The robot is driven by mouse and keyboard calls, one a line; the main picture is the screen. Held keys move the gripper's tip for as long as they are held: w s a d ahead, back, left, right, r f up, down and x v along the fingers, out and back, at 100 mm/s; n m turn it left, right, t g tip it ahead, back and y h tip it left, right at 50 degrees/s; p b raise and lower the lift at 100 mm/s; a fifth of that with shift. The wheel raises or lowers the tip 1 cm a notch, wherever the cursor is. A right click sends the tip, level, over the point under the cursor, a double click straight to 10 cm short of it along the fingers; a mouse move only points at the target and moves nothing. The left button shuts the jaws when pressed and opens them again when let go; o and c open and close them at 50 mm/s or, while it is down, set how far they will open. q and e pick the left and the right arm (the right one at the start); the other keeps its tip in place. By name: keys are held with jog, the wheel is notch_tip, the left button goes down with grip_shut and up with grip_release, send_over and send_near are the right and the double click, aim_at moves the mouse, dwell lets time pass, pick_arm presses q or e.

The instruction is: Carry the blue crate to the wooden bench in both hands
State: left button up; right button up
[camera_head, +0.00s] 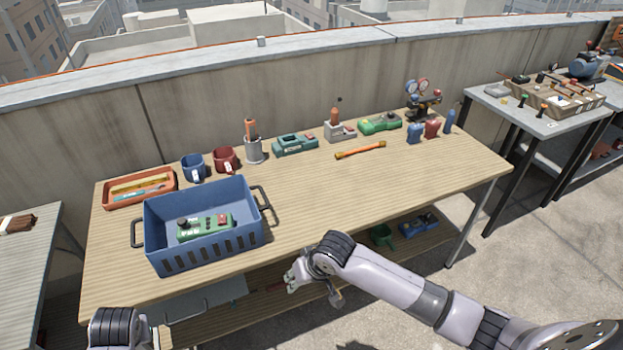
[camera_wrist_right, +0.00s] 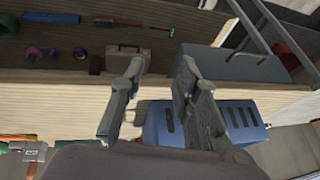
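The blue crate (camera_head: 205,251) stands upright on the left part of the wooden bench (camera_head: 330,205), with a black handle at each end. A green device with a black knob (camera_head: 207,227) lies inside it. In the right wrist view the crate (camera_wrist_right: 248,122) shows partly behind the fingers. My right gripper (camera_head: 293,276) is off the bench's front edge, to the right of and nearer than the crate, not touching it. Its fingers (camera_wrist_right: 158,95) are apart with nothing between them. Only part of my left arm shows at the bottom left; its fingers are not visible.
The bench right of the crate is mostly clear. A grey table (camera_head: 540,125) stands right. A lower shelf holds a green cup (camera_head: 381,236).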

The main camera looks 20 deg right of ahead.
jog(key=v, duration=1.1)
